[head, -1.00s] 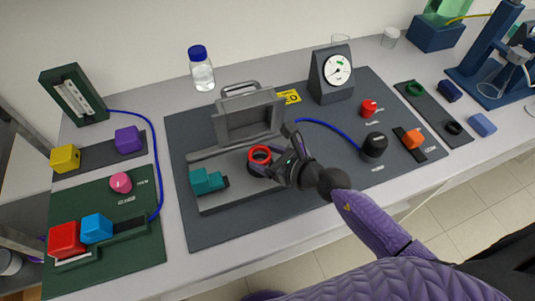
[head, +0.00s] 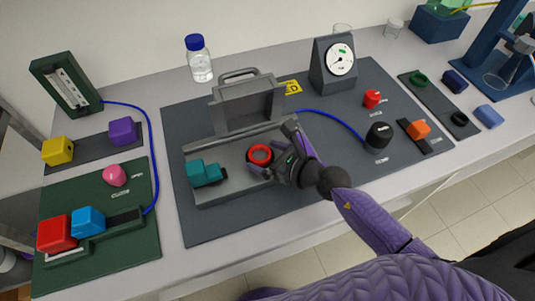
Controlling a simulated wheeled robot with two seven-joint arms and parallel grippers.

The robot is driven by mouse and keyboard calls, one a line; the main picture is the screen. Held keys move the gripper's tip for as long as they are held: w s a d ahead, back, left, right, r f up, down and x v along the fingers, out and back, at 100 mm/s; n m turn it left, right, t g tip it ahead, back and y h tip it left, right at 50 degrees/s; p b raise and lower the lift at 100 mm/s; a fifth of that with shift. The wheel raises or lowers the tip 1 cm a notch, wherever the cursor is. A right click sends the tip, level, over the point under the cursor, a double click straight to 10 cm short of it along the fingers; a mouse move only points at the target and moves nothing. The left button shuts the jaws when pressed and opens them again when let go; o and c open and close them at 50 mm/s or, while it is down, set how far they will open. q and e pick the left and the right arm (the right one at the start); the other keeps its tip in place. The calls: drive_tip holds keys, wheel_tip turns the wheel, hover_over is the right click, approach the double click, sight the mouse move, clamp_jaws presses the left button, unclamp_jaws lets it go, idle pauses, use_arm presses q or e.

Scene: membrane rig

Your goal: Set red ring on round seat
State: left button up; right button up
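The red ring (head: 260,154) lies flat, or nearly so, in the open grey housing in the middle of the dark mat. It is over the spot where a round seat would be, but the seat itself is hidden under the ring and the gripper. I cannot tell whether the ring rests on it or is held just above it. My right gripper (head: 267,160) is at the ring's right side, its fingertips close to or touching it. Its dark fingers overlap the ring's lower edge, so its grip is unclear. My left gripper is out of view.
The housing's grey lid (head: 248,108) stands raised behind the ring. A teal block (head: 204,172) sits in the housing's left part. A black knob (head: 379,135), a red knob (head: 372,98) and a gauge (head: 333,65) stand to the right. The mat's front is clear.

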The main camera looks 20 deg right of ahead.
drive_tip(key=p+v, duration=0.1)
drive_tip(key=v, duration=0.8)
drive_tip(key=shift+s+d, duration=0.15)
drive_tip(key=shift+s, duration=0.05)
drive_tip(key=shift+s+d+r, duration=0.1)
drive_tip(key=shift+s+r, duration=0.05)
drive_tip(key=shift+s, duration=0.05)
